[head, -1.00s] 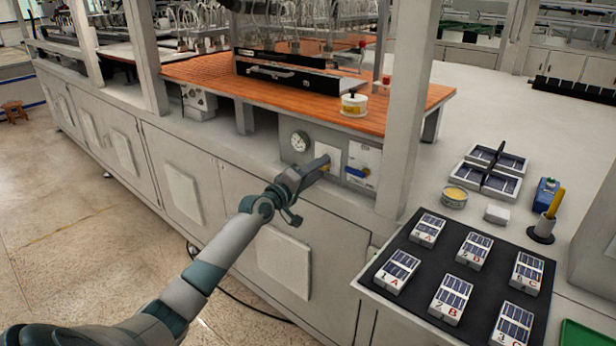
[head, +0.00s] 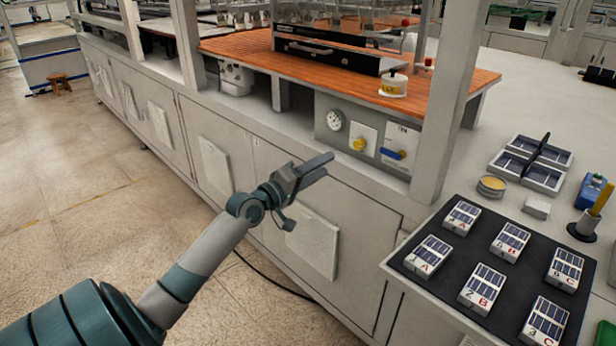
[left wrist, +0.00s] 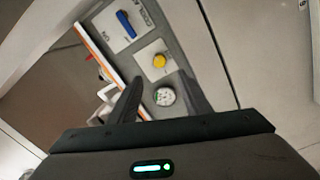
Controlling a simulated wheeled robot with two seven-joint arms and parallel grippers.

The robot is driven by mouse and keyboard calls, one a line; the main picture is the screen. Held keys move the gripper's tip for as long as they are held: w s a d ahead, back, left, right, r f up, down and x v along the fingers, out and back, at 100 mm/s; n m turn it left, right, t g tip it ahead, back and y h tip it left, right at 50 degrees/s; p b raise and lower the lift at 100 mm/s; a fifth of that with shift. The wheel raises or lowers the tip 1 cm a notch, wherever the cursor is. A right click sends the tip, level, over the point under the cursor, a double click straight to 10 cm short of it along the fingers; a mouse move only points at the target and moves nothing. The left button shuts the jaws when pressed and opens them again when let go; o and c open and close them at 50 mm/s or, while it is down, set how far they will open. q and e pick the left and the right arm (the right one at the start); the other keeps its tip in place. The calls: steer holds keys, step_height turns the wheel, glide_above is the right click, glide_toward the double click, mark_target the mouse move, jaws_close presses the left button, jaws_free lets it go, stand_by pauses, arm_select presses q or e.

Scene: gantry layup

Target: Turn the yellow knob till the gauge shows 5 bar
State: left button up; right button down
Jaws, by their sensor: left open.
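The yellow knob (head: 359,144) sits on a white plate on the grey panel under the orange bench top. It also shows in the left wrist view (left wrist: 159,61). The round white gauge (head: 335,120) is left of the knob; it appears in the left wrist view (left wrist: 164,96) between my fingers. Its reading is too small to tell. My left gripper (head: 326,165) is open and empty, in front of the cabinet, below and left of the knob and apart from it. My right gripper is not in view.
A blue-handled valve (head: 393,154) is right of the knob on the same panel. An upright post (head: 447,100) stands right of the panel. A dark mat (head: 408,262) with several labelled cell blocks lies at the right.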

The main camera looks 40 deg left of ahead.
arm_select(q)
steer(key=s, duration=0.4)
steer(key=shift+s+a+f, duration=0.1)
steer(key=shift+s+a, duration=0.15)
steer(key=shift+s, duration=0.05)
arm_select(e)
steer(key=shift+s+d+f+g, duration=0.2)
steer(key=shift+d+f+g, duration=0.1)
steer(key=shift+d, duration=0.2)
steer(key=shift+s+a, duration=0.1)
